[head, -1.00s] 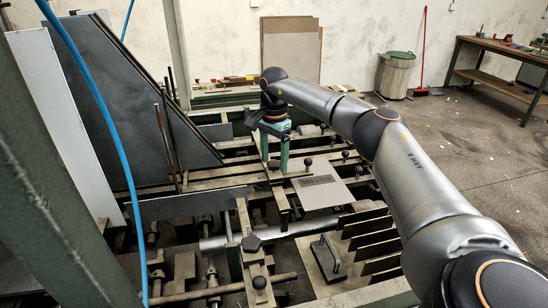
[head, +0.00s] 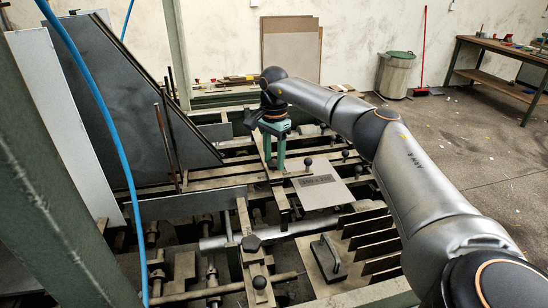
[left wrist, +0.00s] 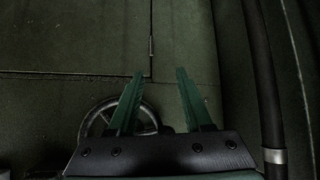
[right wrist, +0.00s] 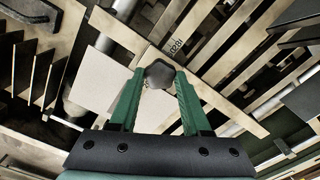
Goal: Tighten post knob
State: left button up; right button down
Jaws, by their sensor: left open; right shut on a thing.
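The dark round post knob (right wrist: 159,75) sits between the fingertips of my right gripper (right wrist: 158,78) in the right wrist view. The green fingers are shut on its sides. In the head view, my right gripper (head: 274,162) points down at the knob's post on a pale rail; the fingers largely hide the knob there. My left gripper (left wrist: 158,75) is open and empty in front of a dark green panel, and it does not show in the head view.
A grey board with a dark printed mark (head: 321,191) lies just right of the right gripper. A block with a handle (head: 327,257) lies nearer. A handwheel (left wrist: 112,116) is behind my left fingers.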

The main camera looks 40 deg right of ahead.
jog(key=m, duration=1.1)
jog(key=shift+m, duration=2)
jog(key=shift+c, duration=1.8)
grip_release()
